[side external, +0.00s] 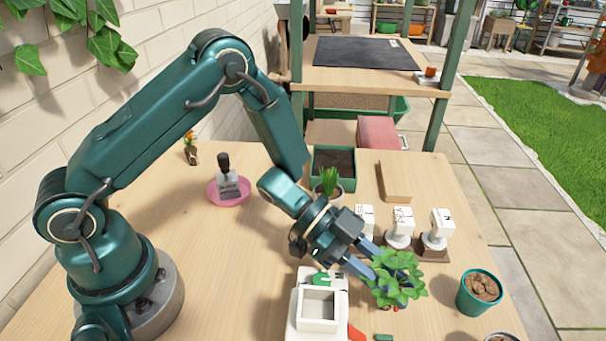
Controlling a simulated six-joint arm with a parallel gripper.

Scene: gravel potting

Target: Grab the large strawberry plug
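The strawberry plug (397,287) is a bushy green plant with broad leaves and a touch of red low down, at the lower right of the side view. Its root plug is hidden under the leaves. My gripper (370,260) reaches it from the upper left, tilted down. Its two fingers stand apart, and their tips meet the left side of the leaves. The tips are partly covered, so I cannot tell whether they press on the plug.
A white square container (318,308) stands just left of the plant. White-topped stamps (401,227) stand behind it. A teal pot (479,293) of brown pebbles is to the right. A spiky plant (329,181), a dark green tray (334,160) and a pink saucer (222,199) are farther back.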

